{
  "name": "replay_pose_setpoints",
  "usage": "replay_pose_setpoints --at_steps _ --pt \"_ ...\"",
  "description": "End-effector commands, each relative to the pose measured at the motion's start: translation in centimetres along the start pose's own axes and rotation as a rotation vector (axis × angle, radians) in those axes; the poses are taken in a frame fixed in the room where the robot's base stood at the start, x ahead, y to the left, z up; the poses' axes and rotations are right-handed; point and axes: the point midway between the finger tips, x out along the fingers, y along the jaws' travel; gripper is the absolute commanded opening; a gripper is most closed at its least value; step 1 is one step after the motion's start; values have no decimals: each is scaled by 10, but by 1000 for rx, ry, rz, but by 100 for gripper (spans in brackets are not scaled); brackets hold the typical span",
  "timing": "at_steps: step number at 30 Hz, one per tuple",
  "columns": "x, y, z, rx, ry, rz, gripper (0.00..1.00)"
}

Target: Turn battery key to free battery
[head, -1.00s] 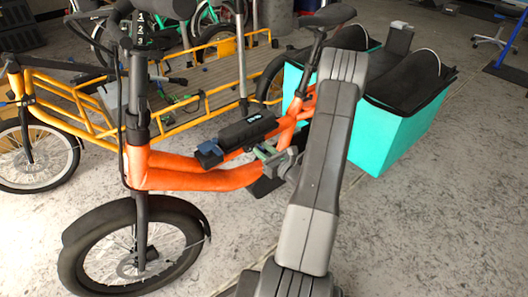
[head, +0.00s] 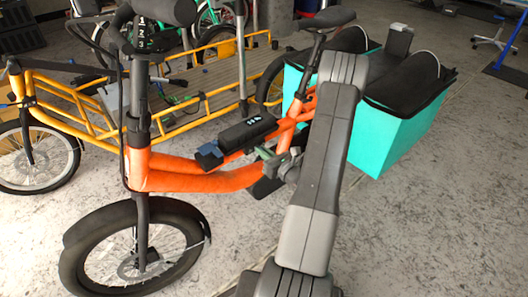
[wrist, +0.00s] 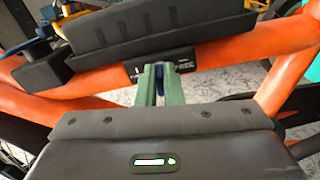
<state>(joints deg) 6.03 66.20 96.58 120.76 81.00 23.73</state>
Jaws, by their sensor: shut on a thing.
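The black battery (head: 248,131) sits on the orange frame of the front cargo bike; its dark side fills the top of the wrist view (wrist: 150,27). Below it, a dark lock plate (wrist: 183,62) shows light lettering, partly hidden by my fingers; "REE" seems readable. My gripper (wrist: 161,74) is at this plate, its green fingers shut on a small blue key (wrist: 158,68). Only a sliver of the key shows, so its angle is hard to tell. In the head view my gripper (head: 264,153) is just below the battery.
Orange frame tubes (head: 190,180) run close around my gripper. A blue-and-black part (head: 209,155) sits at the battery's front end. Teal cargo boxes (head: 402,130) stand behind my arm, and a yellow cargo bike (head: 75,112) is behind left. The floor at front right is clear.

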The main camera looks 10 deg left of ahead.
Motion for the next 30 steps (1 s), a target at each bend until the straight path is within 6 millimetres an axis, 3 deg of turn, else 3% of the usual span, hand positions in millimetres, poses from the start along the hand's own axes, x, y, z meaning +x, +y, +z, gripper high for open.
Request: replay_pose_setpoints --at_steps 30 --pt "0 -5 -1 950 1 -1 0"
